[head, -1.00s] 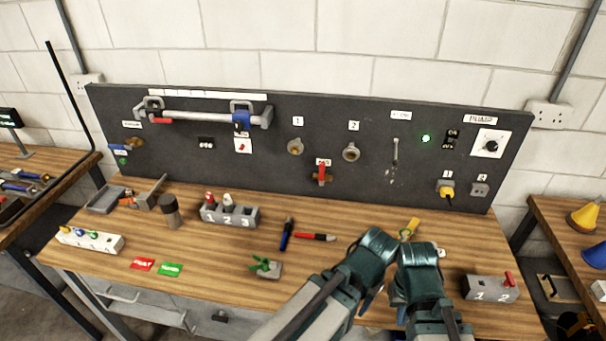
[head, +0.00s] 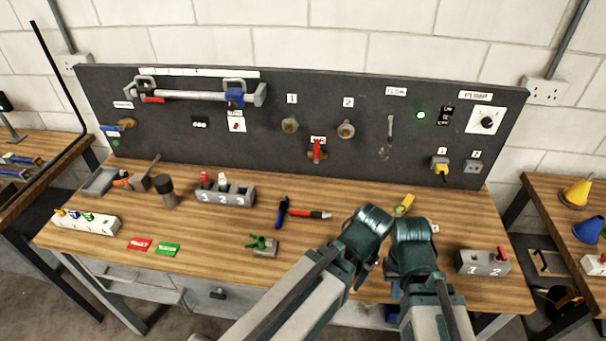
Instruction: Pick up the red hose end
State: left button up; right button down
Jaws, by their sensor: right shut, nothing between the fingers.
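The red hose end (head: 310,214) lies on the wooden bench, left of my arms. It is a short red piece with a dark part, beside a similar blue piece (head: 281,212). Nothing is holding it. My right gripper (head: 412,234) is over the right part of the bench, well right of the red hose end. It is shut and empty; its fingertips are mostly hidden behind teal arm joints.
A yellow tag-like piece (head: 404,204) lies just behind my arms. A green-handled block (head: 263,246) stands in front of the hose ends, a numbered grey rack (head: 225,195) to their left. A grey block (head: 484,263) stands at right. A black panel (head: 220,135) closes the back.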

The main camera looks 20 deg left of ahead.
aim_at(313, 214)
jog(key=j+z, duration=0.3)
jog(key=k+j+z, duration=0.15)
jog(key=j+z, duration=0.15)
jog(key=k+j+z, duration=0.15)
jog(key=j+z, duration=0.15)
jog(key=j, duration=0.15)
jog(key=k+j+z, duration=0.15)
jog(key=j+z, duration=0.15)
